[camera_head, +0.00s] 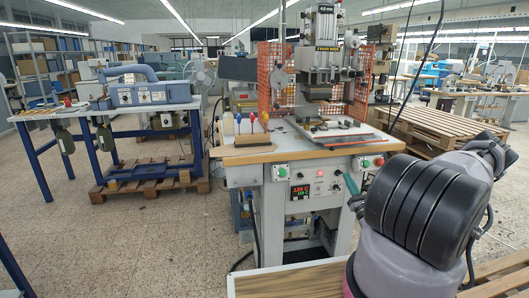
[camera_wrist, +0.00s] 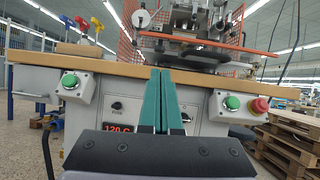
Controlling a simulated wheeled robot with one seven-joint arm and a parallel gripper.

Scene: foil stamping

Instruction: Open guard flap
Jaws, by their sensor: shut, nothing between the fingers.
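The stamping press (camera_head: 325,60) stands on a wood-topped bench. Orange mesh guard panels (camera_head: 272,78) flank its head, one at the left and one at the right (camera_head: 361,85); I cannot tell for sure which part is the guard flap. The left mesh also shows in the wrist view (camera_wrist: 128,48), with a orange-red edge (camera_wrist: 200,45) running across in front of the press. My gripper (camera_wrist: 159,72) has its green fingers pressed together, empty, in front of the bench's front panel and top edge. In the head view, its green fingers (camera_head: 352,186) show left of my arm, apart from the mesh.
The wooden bench edge (camera_wrist: 100,65) lies just ahead of my fingers. Green buttons (camera_wrist: 69,81) and a red button (camera_wrist: 259,105) sit on the front. Coloured-handled tools (camera_head: 252,122) stand on the bench's left. Wooden pallets (camera_head: 430,125) lie at the right. The floor at left is partly clear.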

